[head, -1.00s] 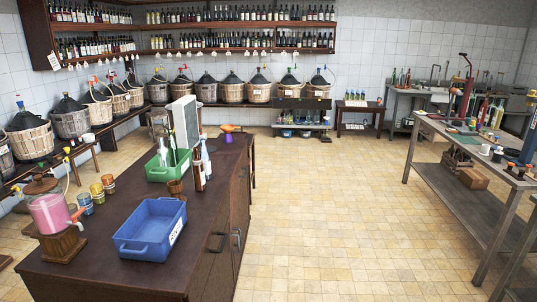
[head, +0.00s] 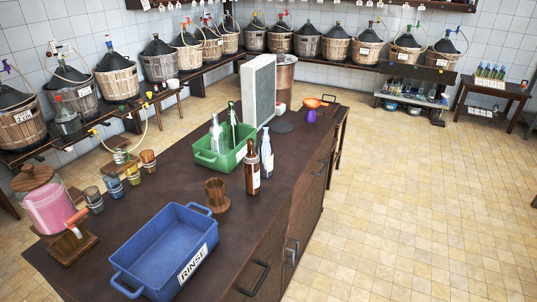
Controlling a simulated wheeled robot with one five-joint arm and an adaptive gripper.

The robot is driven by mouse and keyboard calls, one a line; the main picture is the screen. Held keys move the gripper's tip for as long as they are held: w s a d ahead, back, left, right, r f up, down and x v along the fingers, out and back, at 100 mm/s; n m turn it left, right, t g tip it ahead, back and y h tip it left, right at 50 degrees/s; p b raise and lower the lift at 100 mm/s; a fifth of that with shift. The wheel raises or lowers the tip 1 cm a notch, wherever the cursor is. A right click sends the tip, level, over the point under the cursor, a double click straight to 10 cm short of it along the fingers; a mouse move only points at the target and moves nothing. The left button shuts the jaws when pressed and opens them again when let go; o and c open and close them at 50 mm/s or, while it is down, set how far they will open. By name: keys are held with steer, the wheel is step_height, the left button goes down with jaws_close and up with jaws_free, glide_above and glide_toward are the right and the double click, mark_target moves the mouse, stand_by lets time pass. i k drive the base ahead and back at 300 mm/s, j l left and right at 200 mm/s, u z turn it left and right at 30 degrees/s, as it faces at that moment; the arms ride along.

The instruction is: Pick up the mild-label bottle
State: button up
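No label reading "mild" can be made out, so I cannot tell which bottle is the mild-label one. On the dark counter (head: 130,235) stand a brown bottle (head: 252,168) with a pale label and, beside it, a clear bluish bottle (head: 266,155) with a white label. Both are upright in front of the green bin (head: 212,163). The bin holds a clear bottle (head: 215,135) and a dark green bottle (head: 233,125). Several small bottles (head: 492,72) stand in a rack on the side table at the back right. My gripper is not in view.
A blue bin (head: 160,250) marked RINSE sits at the counter's near end. A wooden cup (head: 216,193), several small jars (head: 132,175) and a pink-filled dispenser (head: 48,208) are near it. A grey panel (head: 258,92) stands behind the green bin. The tiled floor (head: 400,210) to the right is clear.

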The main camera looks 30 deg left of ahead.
mark_target(251, 163)
steer(key=i+u, duration=0.25)
steer(key=i, duration=0.35)
steer(key=i+l+u, duration=0.2)
steer(key=i, duration=0.35)
steer(key=i+l+u, duration=0.1)
steer(key=i+u, duration=0.15)
steer(key=i, duration=0.35)
steer(key=i+u, duration=0.7)
steer(key=i+l+u, duration=0.1)
steer(key=u, duration=4.35)
steer(key=k+l, duration=0.05)
